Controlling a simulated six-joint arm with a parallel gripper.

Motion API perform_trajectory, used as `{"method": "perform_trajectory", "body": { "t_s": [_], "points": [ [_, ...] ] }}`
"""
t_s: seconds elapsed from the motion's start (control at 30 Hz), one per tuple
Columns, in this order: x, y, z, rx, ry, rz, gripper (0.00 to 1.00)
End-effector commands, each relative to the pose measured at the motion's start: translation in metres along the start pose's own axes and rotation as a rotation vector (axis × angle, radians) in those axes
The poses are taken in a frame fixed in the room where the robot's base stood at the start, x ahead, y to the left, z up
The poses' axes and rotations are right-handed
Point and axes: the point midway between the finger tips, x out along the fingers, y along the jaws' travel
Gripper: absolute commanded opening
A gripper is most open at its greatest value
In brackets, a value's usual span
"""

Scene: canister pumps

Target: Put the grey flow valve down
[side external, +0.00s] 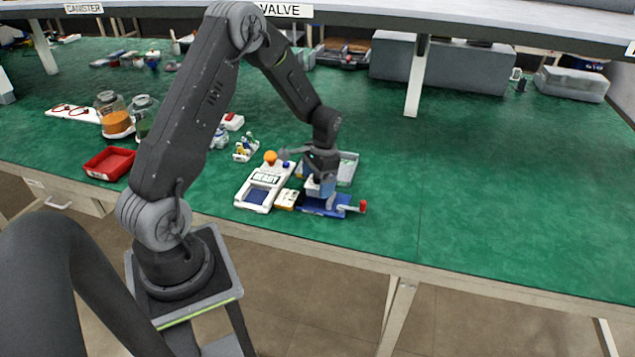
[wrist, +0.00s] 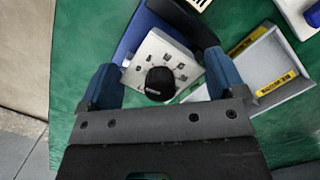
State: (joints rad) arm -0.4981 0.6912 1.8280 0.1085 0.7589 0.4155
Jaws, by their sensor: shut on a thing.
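The grey flow valve (wrist: 155,52) is a pale grey box with a black round knob and dark marks around it. It sits between the blue fingertips of my gripper (wrist: 162,78) in the wrist view. My gripper (side external: 321,186) is shut on it, low over the blue fixture (side external: 313,208) near the bench's front edge. The fixture has a lever with a red end (side external: 363,206). Part of the blue fixture (wrist: 134,32) shows beside the valve in the wrist view. I cannot tell whether the valve touches it.
A grey tray (side external: 348,168) with yellow labels lies just behind; it also shows in the wrist view (wrist: 272,62). A white console (side external: 258,193) with an orange knob stands left. A red bin (side external: 108,163) and canisters (side external: 115,122) stand farther left. The green bench is clear at right.

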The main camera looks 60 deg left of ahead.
Motion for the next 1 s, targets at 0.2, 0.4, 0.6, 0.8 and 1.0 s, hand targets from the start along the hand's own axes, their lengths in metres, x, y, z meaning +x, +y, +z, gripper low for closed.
{"method": "perform_trajectory", "body": {
  "t_s": [0.2, 0.4, 0.6, 0.8, 1.0],
  "points": [
    [0.008, -0.001, -0.002, -0.001, 0.002, -0.001, 0.63],
    [0.011, 0.000, -0.002, -0.001, 0.001, 0.000, 0.63],
    [0.016, -0.001, -0.003, -0.001, 0.002, -0.001, 0.63],
    [0.020, -0.001, -0.003, -0.001, 0.002, -0.001, 0.63],
    [0.020, 0.000, -0.003, -0.001, 0.002, -0.001, 1.00]
  ]
}}
